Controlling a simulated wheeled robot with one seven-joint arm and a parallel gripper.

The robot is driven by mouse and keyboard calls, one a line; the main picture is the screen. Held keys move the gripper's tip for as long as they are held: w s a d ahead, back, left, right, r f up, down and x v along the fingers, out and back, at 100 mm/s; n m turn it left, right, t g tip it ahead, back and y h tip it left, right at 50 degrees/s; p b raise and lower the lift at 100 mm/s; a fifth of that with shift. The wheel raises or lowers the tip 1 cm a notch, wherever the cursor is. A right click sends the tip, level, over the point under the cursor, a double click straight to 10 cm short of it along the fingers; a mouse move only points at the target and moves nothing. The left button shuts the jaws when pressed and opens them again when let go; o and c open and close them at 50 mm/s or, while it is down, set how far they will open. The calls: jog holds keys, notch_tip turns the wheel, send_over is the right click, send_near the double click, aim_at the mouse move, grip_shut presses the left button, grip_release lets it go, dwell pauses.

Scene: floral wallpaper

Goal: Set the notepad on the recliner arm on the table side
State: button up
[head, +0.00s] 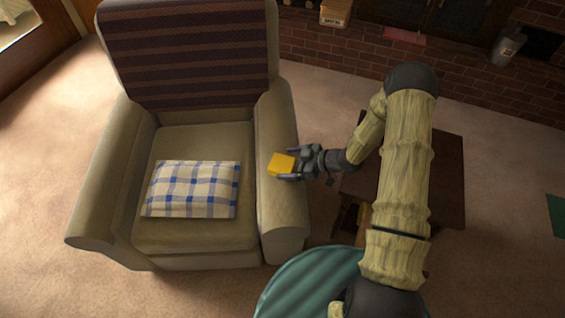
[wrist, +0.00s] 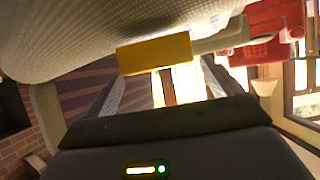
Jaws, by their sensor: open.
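The yellow notepad (head: 281,163) lies on top of the recliner's right-hand arm (head: 284,215), the arm beside the dark side table (head: 448,180). My gripper (head: 290,164) is open at the notepad's right side, with a finger near its far edge and one near its near edge. In the wrist view the yellow notepad (wrist: 155,53) sits against the pale recliner arm (wrist: 90,28), ahead of the two dark fingers. Whether a finger touches it, I cannot tell. My arm hides part of the side table.
A blue-and-white plaid cushion (head: 194,189) lies on the recliner seat. A teal striped rounded thing (head: 305,283) is at the bottom. A brick hearth (head: 350,60) runs along the back, with a box (head: 336,13) and a metal canister (head: 508,45). Carpet is open at left.

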jog(key=v, duration=0.9)
jog(key=shift+w, duration=0.1)
jog(key=d+r+m+t+h, duration=0.2)
jog(key=d+r+m+h, duration=0.55)
jog(key=r+h, duration=0.35)
jog(key=s+a+r+m+g, duration=0.1)
jog(key=s+r+m, duration=0.2)
jog(key=s, duration=0.4)
jog(key=s+a+r+m+g, duration=0.1)
jog(key=s+r+m, duration=0.3)
jog(key=s, duration=0.4)
jog(key=shift+s+r+g+h, duration=0.3)
jog(key=shift+r+g, duration=0.3)
jog(key=shift+r, duration=0.05)
jog(key=shift+a, duration=0.15)
